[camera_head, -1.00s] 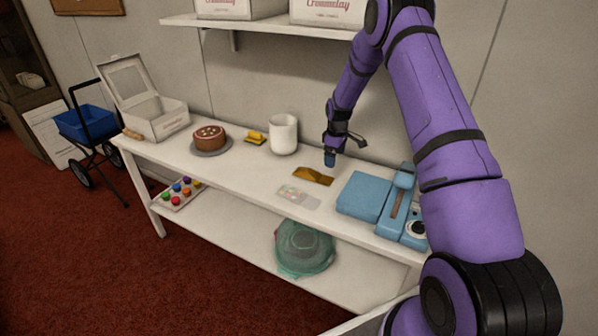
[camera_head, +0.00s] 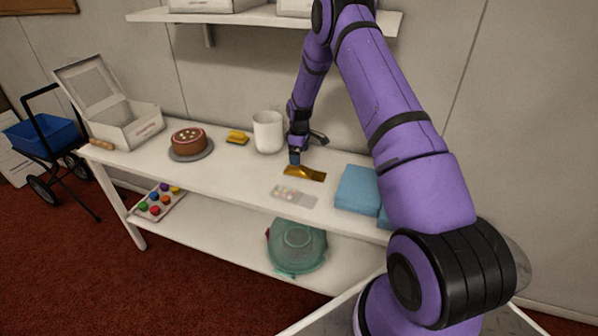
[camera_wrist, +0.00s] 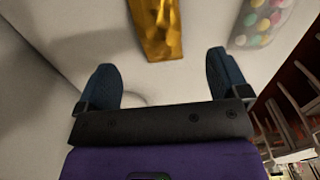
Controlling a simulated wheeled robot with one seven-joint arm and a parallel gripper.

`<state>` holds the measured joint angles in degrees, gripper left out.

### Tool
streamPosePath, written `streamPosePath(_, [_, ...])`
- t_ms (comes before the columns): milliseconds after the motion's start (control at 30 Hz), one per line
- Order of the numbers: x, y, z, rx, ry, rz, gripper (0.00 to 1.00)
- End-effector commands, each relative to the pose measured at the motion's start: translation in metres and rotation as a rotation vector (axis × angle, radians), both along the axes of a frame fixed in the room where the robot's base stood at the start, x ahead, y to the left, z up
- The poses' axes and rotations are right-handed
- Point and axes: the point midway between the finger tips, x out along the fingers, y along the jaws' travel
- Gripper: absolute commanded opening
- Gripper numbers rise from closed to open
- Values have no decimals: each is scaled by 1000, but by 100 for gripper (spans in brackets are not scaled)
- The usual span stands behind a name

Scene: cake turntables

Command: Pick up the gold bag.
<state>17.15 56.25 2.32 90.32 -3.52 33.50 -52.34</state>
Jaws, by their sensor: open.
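The gold bag (camera_head: 305,173) lies flat on the white table, left of the light blue box. In the wrist view the gold bag (camera_wrist: 157,28) shows at the top, ahead of and between my two blue fingertips. My gripper (camera_head: 295,158) is just above the table at the bag's back left end in the head view. In the wrist view my gripper (camera_wrist: 160,72) is open and empty, with its fingers spread wider than the bag. I cannot tell the exact height of the fingertips above the table.
A clear bag of coloured sweets (camera_head: 294,195) lies in front of the gold bag and shows in the wrist view (camera_wrist: 262,20). A white canister (camera_head: 268,132) stands behind left, near a yellow object (camera_head: 237,138) and a cake (camera_head: 188,141). A blue box (camera_head: 357,189) stands right.

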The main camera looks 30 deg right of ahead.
Motion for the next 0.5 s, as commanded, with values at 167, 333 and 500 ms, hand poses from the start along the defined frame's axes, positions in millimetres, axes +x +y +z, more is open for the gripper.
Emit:
streamPosePath(167, [0, 0, -18, 0, 0, 0, 93])
streamPosePath(333, [-1, -1, -30, 1, 2, -1, 93])
streamPosePath(500, [-1, -3, -54, 1, 2, -1, 93])
